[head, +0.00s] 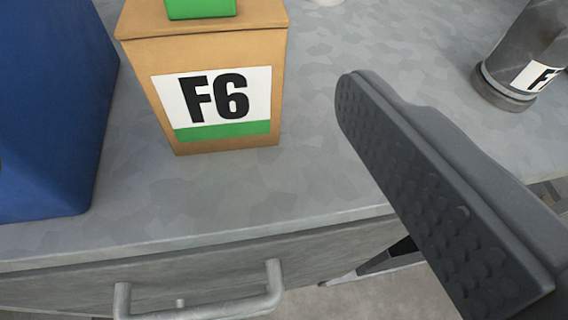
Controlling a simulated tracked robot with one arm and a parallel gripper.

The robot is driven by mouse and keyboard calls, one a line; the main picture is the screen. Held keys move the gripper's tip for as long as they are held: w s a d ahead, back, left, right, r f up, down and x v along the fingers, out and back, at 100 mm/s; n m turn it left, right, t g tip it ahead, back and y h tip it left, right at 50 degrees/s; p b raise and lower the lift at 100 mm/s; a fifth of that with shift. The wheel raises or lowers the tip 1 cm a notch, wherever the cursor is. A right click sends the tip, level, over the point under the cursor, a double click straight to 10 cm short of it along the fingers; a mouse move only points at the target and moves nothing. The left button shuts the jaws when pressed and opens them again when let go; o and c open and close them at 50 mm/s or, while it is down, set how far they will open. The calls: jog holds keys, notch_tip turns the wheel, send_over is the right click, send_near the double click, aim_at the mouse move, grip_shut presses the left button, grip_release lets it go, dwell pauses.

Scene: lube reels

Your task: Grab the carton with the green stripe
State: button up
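The carton with the green stripe (218,137) stands upright on the grey metal worktop, in the upper left of the head view. It is tan, with a white label reading "F6" above the green stripe. A green piece (200,8) sits on its lid, and its top is cut off by the frame. One dark, textured finger of my gripper (440,190) shows at the right, its pad bare and facing left. The other finger is out of view. The visible finger is apart from the carton, to its right and nearer the camera, with nothing against it.
A blue container (50,110) stands close to the carton's left. A grey cylindrical container (522,55) with a partly visible label stands at the upper right. The worktop's front edge and a drawer handle (200,308) lie below.

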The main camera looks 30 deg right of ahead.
aim_at(217, 92)
jog(key=w+d+f, duration=0.1)
jog(key=w+f, duration=0.1)
jog(key=w+d+f+b, duration=0.1)
jog(key=w+f, duration=0.1)
jog(key=w+d+f, duration=0.1)
jog(key=w+f, duration=0.1)
jog(key=w, duration=0.1)
jog(key=shift+w+d+f+b, duration=0.1)
jog(key=shift+f+b, duration=0.05)
jog(key=shift+b, duration=0.15)
jog(key=shift+b+x, duration=0.65)
jog(key=shift+x, duration=1.7)
jog(key=shift+w+f, duration=0.1)
jog(key=shift+w, duration=0.05)
jog(key=c, duration=0.9)
